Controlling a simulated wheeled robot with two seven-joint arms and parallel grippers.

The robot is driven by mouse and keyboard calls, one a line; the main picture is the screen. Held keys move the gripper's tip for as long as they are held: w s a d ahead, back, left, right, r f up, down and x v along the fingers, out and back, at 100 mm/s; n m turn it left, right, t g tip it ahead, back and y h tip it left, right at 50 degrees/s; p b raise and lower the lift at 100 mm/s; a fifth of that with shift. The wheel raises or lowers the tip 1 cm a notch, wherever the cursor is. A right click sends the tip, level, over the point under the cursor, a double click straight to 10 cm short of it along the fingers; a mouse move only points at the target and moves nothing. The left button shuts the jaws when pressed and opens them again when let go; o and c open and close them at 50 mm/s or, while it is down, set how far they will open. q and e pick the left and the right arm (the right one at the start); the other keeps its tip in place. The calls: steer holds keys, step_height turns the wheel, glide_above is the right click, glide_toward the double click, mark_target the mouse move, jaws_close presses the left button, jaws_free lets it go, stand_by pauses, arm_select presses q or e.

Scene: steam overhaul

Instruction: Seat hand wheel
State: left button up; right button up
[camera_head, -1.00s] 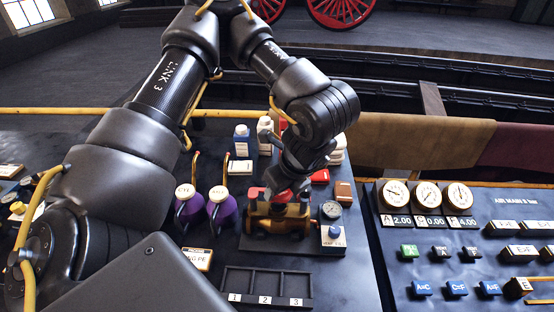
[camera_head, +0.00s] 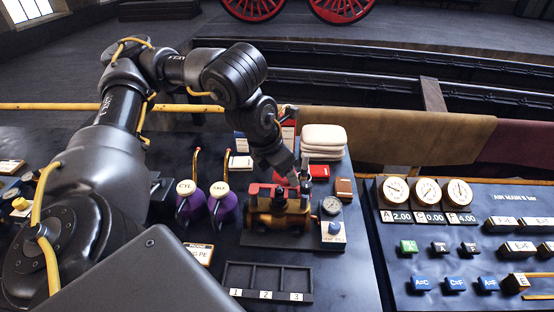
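A brass valve body (camera_head: 277,219) with red parts (camera_head: 262,189) on top stands on a dark base plate (camera_head: 262,241) in the middle of the bench. One of the red parts may be the hand wheel, but it is too small and partly covered to tell. My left gripper (camera_head: 304,186) points down just above the right end of the valve, close to the red parts. I cannot tell whether its fingers are open or shut, or whether they touch anything. My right gripper is not in view.
A gauge (camera_head: 331,206) stands right of the valve. White folded cloths (camera_head: 322,140) are behind. A control panel (camera_head: 470,240) fills the right side.

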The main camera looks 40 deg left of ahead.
mark_target(278, 187)
arm_select(q)
steer(key=a+m, duration=0.1)
steer(key=m, duration=0.1)
steer(key=a+m+h, duration=0.1)
steer(key=m, duration=0.1)
steer(key=shift+w+r+g+h, duration=0.2)
steer(key=shift+r+g+h, duration=0.1)
steer(key=shift+r, duration=0.1)
steer(key=shift+w+a+r+m, duration=0.1)
steer(key=shift+a+r+m, duration=0.15)
steer(key=shift+m, duration=0.65)
steer(key=shift+f, duration=0.1)
steer(key=shift+f+b, duration=1.9)
steer(key=shift+b, duration=0.3)
steer(key=shift+w+d, duration=0.1)
steer(key=shift+f+p, duration=0.2)
steer(key=shift+p, duration=0.35)
steer(key=shift+f, duration=0.25)
steer(key=shift+f+b, duration=0.4)
steer(key=shift+b, duration=0.05)
